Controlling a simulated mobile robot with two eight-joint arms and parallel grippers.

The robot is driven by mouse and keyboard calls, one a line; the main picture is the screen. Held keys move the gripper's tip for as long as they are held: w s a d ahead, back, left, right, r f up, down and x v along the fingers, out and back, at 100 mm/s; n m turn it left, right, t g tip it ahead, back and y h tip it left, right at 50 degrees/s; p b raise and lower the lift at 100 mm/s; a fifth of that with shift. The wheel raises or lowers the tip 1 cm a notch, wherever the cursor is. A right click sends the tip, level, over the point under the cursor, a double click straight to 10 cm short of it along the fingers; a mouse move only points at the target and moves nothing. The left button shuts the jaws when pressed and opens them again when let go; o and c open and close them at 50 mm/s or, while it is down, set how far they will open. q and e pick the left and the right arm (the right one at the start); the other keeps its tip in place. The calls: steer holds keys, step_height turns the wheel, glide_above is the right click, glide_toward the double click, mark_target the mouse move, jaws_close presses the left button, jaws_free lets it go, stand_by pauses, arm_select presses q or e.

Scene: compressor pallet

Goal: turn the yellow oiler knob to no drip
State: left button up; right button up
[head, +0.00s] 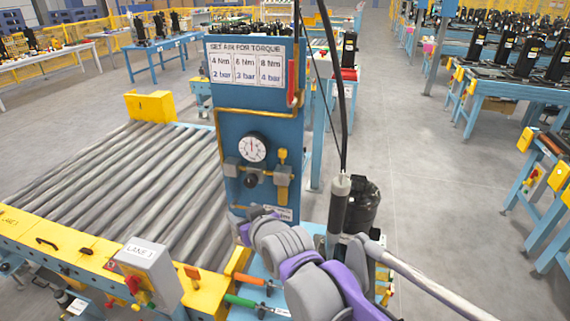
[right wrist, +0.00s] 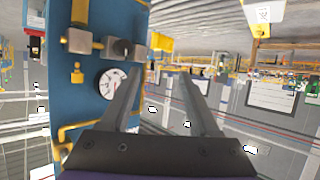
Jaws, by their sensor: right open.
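The yellow oiler knob (head: 282,155) sits on top of the brass-coloured oiler (head: 282,178), at the right end of the air fittings on the blue panel (head: 225,120). In the right wrist view, which is upside down, the knob (right wrist: 78,74) hangs below its block at the left. My right gripper (head: 245,222) is low in front of the panel, below the fittings, partly hidden by my own wrist. Its two fingers (right wrist: 160,78) are apart with nothing held between them. The knob lies outside the fingers, to their left in the wrist view. My left gripper is not visible.
A round gauge (head: 252,147) is above a black regulator knob (head: 252,179) beside the oiler. A dark hanging tool (head: 338,205) and black compressor (head: 364,203) stand right of the panel. A roller conveyor (head: 140,185) lies left. Orange-handled (head: 250,279) and green-handled (head: 241,300) tools lie below.

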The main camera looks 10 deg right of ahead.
mark_target(282, 155)
steer(key=w+r+m+t+h, duration=0.1)
steer(key=w+r+m+t, duration=0.25)
steer(key=m, duration=0.75)
steer(key=w+r+m+t+h, duration=0.1)
steer(key=w+r+m+t, duration=0.25)
steer(key=m, duration=0.75)
steer(key=w+d+f+m+g+h+b, duration=0.15)
steer(key=d+m+h, duration=0.3)
steer(key=m, duration=0.65)
steer(key=w+d+f+m+g+h+p, duration=0.1)
steer(key=w+d+f+m+g+h, duration=0.25)
steer(key=m, duration=0.75)
steer(key=shift+t+h, duration=0.6)
steer(key=shift+t, duration=0.3)
steer(key=x, duration=0.5)
steer(key=d+x, duration=0.1)
steer(key=x, duration=0.2)
steer(key=shift+d+r+p, duration=0.15)
steer(key=shift+d+p, duration=0.05)
steer(key=shift+p, duration=0.15)
steer(key=shift+s, duration=0.1)
jaws_close()
